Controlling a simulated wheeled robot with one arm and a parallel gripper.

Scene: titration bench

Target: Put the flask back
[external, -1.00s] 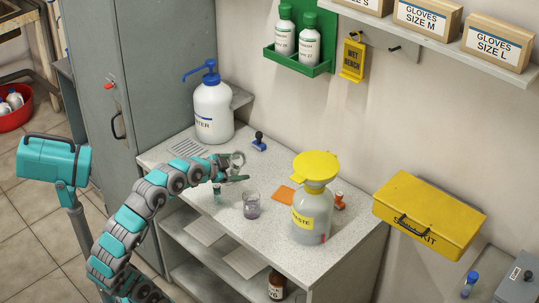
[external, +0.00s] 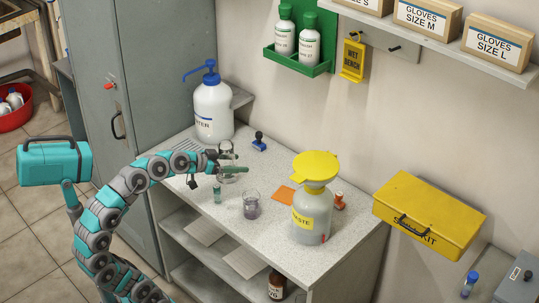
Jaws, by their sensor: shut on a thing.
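My gripper (external: 228,161) is over the far left part of the bench top, in front of the water bottle. It is shut on a clear glass flask (external: 231,178), whose rounded lower part shows just below the fingers. The flask looks about upright. The fingers hide its middle, and I cannot tell whether its base touches the bench. A beaker with purplish liquid (external: 251,207) stands nearer the front, and a small green-capped vial (external: 217,193) stands to its left.
The white water bottle (external: 212,112) with a blue pump stands behind my gripper. A blue-handled stamp-like item (external: 259,142) is to the right. The bench between stamp and card is clear.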

